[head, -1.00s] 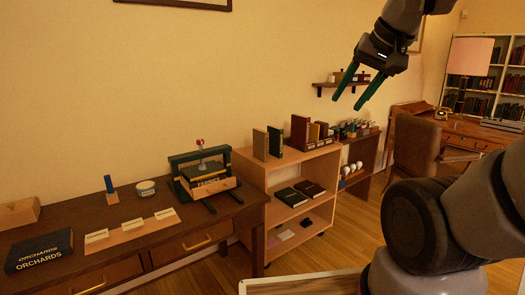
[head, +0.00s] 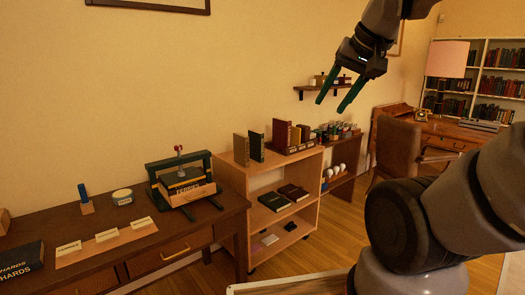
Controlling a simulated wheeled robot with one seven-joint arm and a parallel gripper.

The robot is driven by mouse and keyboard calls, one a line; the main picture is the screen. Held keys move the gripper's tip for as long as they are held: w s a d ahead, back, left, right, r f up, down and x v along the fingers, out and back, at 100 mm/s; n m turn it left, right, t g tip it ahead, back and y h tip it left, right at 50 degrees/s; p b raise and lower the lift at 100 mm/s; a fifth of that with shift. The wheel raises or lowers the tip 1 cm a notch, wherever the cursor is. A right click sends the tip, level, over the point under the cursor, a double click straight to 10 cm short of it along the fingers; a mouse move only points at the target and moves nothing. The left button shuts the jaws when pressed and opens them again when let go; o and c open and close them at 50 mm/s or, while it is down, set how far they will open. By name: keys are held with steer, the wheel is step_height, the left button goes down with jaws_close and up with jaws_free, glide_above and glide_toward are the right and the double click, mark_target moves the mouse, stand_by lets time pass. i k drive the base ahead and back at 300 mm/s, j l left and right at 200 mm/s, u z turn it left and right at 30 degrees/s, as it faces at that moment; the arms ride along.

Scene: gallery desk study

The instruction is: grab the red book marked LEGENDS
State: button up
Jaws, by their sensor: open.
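A dark red book (head: 281,134) stands upright at the left end of a row of books on top of the light wooden shelf cart. No lettering can be read on it, so I cannot tell whether it is marked LEGENDS. My gripper (head: 330,107) is open and empty, its two green fingers pointing down and left. In the picture it is above and to the right of the red book, in the air and apart from it.
A brown book (head: 241,150) and a green book (head: 257,147) stand left on the cart (head: 232,178). Dark books (head: 274,201) lie on its middle shelf. A book press (head: 205,192) stands on the desk. A wall shelf (head: 305,88) hangs behind my gripper.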

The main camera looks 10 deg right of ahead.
mark_target(281, 128)
steer(key=i+l+u, duration=0.2)
steer(key=i+l, duration=0.9)
steer(key=i, duration=0.15)
steer(key=i+l+u, duration=0.2)
steer(key=i+l, duration=0.95)
steer(key=l, duration=0.15)
